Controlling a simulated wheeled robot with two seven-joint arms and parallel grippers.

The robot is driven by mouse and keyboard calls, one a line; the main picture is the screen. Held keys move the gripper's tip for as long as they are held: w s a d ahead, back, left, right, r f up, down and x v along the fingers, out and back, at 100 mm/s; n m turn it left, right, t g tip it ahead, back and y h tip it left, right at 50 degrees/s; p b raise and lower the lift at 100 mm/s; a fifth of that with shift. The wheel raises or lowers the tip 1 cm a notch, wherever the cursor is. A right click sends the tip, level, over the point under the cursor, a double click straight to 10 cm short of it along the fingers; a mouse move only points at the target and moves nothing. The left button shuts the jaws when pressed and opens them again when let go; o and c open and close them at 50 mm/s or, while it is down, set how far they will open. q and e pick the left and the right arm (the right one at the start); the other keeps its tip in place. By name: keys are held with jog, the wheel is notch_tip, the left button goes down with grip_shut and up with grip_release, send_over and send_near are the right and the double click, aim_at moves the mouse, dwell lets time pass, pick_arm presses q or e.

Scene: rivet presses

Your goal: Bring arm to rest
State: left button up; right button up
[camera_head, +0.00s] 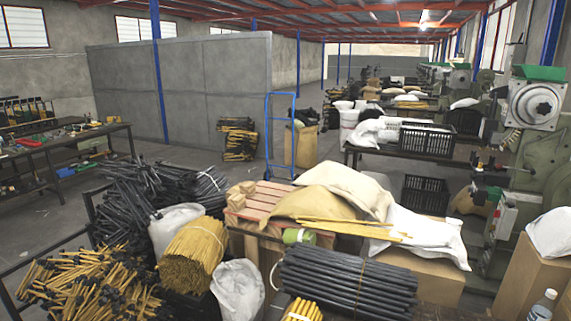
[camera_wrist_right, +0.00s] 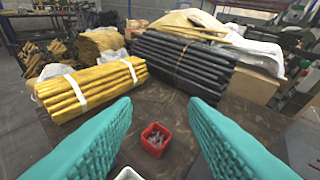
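My right gripper (camera_wrist_right: 160,103) shows only in the right wrist view, as two teal ribbed fingers spread wide apart with nothing between them. It points over a brown work table (camera_wrist_right: 165,105). A small red box (camera_wrist_right: 154,139) with small metal pieces in it stands on the table, seen in the gap between the fingers. A bundle of yellow rods with white bands (camera_wrist_right: 92,87) lies ahead on the left. A bundle of black rods (camera_wrist_right: 185,62) lies ahead on the right. No arm or gripper shows in the head view; my left gripper is out of sight.
In the head view, black rods (camera_head: 345,281), a tan sack (camera_head: 318,203) and a white sack (camera_head: 425,234) crowd the near area. A clear bottle (camera_head: 543,305) stands at the lower right. A green press (camera_head: 535,150) is on the right. A blue hand truck (camera_head: 281,137) stands behind.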

jog(key=s+a+r+m+g+h, duration=0.1)
jog(key=s+a+g+h, duration=0.15)
jog(key=s+g, duration=0.45)
jog(key=s+a+r+m+g+h, duration=0.1)
jog(key=s+a+g, duration=0.25)
jog(key=s, duration=0.85)
notch_tip(320, 180, down, 36)
jog(key=s+f+b, duration=0.1)
jog(key=s+b, duration=0.1)
jog(key=b, duration=0.8)
jog(key=s+d+f+g+b, duration=0.1)
jog(key=s+f+b, duration=0.3)
jog(key=s+f, duration=0.4)
jog(key=s+d+f+g+b, duration=0.1)
jog(key=s+f+b, duration=0.2)
jog(key=s+f, duration=0.5)
notch_tip(320, 180, down, 7)
jog(key=shift+f+n+b, duration=0.1)
jog(key=shift+n+b, duration=0.2)
jog(key=shift+b, duration=0.1)
jog(key=shift+d, duration=0.15)
